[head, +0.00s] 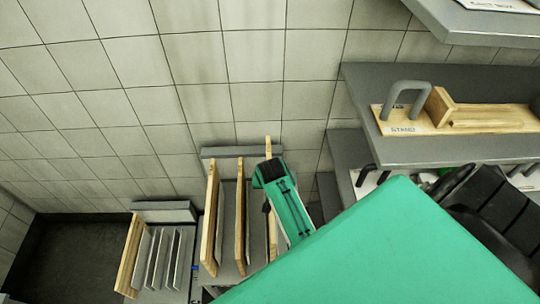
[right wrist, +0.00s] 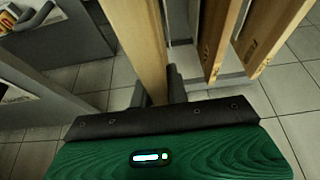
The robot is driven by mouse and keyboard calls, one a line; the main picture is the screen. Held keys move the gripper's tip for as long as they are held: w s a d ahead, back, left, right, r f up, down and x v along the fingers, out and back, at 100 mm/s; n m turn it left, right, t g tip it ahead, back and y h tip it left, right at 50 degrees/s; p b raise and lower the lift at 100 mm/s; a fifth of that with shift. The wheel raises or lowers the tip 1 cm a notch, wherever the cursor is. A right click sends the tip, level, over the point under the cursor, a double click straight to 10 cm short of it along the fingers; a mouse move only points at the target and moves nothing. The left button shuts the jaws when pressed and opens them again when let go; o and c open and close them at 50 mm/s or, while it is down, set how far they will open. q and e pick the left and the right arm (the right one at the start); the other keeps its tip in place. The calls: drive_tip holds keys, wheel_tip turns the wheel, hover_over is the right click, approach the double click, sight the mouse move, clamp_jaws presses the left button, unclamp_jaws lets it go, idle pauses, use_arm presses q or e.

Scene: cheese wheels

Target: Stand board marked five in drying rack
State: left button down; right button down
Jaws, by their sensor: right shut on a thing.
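My right gripper (head: 269,180) is shut on a wooden board (head: 273,235), held upright at the right end of the drying rack. In the right wrist view, the board (right wrist: 141,45) passes between the fingers of the right gripper (right wrist: 156,92). No number is readable on it. The grey drying rack (head: 230,152) holds other upright wooden boards (head: 210,222) to the left of the held one, with grey dividers between. The held board's lower edge is hidden, so I cannot tell whether it rests in a slot. My left gripper is not in view.
A lower rack (head: 163,215) with a wooden board and several grey plates stands at the left. At the right, a grey shelf (head: 360,85) carries a wooden stand (head: 405,129) marked "STAND". A tiled wall (head: 200,60) is close behind the racks.

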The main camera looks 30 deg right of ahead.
wheel_tip(320, 180, down, 12)
drive_tip(key=b, duration=0.5)
drive_tip(key=shift+r+b, duration=0.25)
drive_tip(key=shift+b, duration=0.05)
idle(0.4)
drive_tip(key=c, duration=1.4)
unclamp_jaws()
drive_tip(key=shift+o, duration=0.6)
drive_tip(key=shift+s+f, duration=0.15)
drive_tip(key=p+v, duration=0.5)
drive_tip(key=v, duration=0.9)
drive_tip(key=shift+p, duration=0.3)
